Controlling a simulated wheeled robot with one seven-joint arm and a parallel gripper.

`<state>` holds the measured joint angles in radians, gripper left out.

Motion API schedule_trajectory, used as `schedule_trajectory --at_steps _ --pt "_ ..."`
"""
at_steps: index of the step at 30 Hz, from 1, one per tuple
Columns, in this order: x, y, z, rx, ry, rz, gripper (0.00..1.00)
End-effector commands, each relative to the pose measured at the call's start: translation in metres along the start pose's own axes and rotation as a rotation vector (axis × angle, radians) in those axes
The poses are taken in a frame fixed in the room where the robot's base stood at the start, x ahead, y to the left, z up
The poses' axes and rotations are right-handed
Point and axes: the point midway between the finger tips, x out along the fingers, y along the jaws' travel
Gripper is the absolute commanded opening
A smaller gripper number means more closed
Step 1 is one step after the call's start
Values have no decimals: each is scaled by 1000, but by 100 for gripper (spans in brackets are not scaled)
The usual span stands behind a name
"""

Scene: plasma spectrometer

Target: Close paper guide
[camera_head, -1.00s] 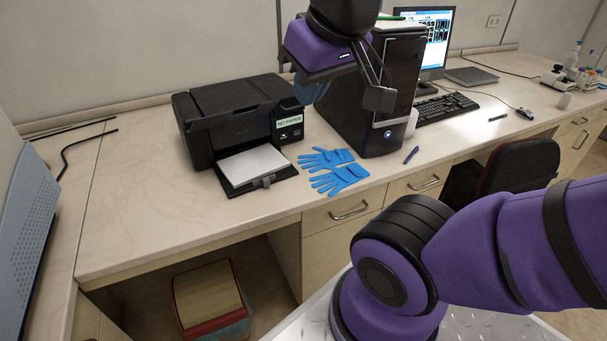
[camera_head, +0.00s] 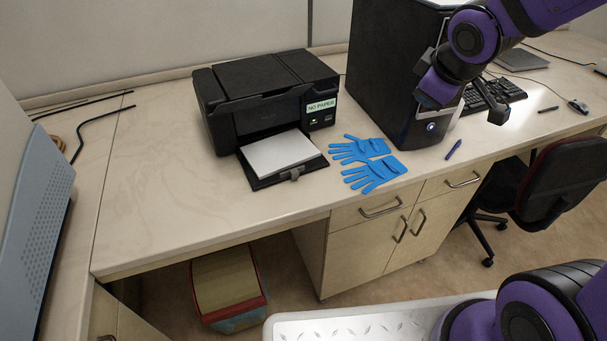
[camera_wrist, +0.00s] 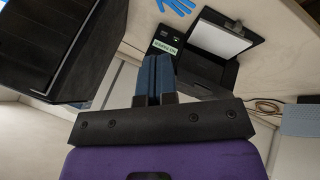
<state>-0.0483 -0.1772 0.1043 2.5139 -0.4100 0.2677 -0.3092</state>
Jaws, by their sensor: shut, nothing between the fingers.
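The black printer (camera_head: 265,98) stands on the bench with a "NO PAPER" label on its front. Its paper tray (camera_head: 259,183) is out, with a white paper stack (camera_head: 280,153) lying in it. The small grey paper guide (camera_head: 294,174) sits at the tray's front edge, close to the paper; I cannot tell whether they touch. The wrist view also shows the paper (camera_wrist: 218,42) and the guide (camera_wrist: 237,27). My gripper (camera_head: 436,92) is in front of the computer tower, right of the printer and well apart from the guide. Its blue fingers (camera_wrist: 154,78) are shut and empty.
The black computer tower (camera_head: 385,75) stands right of the printer, close to my gripper.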

Motion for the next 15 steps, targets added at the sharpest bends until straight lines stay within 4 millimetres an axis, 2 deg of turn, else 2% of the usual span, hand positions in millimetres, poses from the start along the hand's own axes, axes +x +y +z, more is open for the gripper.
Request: schedule_trajectory --at_steps 1,8,12,15 --pt "18 -7 -6 -67 12 -21 0" --pt "89 -48 -37 -377 141 -115 0" --pt "127 -86 -50 -544 247 -194 0" --pt "148 -114 -57 -640 328 -252 0"
